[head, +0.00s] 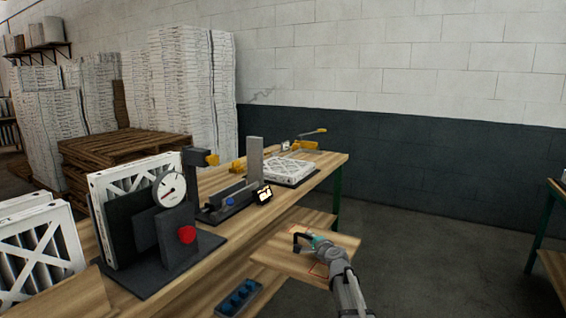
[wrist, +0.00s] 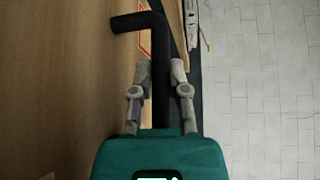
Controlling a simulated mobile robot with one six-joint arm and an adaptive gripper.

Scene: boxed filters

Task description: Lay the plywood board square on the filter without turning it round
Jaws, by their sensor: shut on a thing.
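The plywood board (head: 285,262) is a flat tan panel with a black bent handle (head: 297,240) and an orange outline on top. It is held in front of the bench in the head view. My gripper (head: 309,239) is shut on the handle. In the wrist view my gripper's fingers (wrist: 160,75) stand on either side of the black handle (wrist: 163,60), with the board (wrist: 60,80) beyond. A white-framed filter (head: 288,169) lies flat on a dark plate towards the bench's far end, apart from the board. The board's underside is hidden.
A dial gauge stand (head: 180,235) with a red knob holds an upright filter (head: 105,190) on the bench (head: 215,240). More upright filters stand at far left. A dark fixture with a grey post (head: 255,158) stands before the flat filter. A blue tray (head: 238,297) sits low in front.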

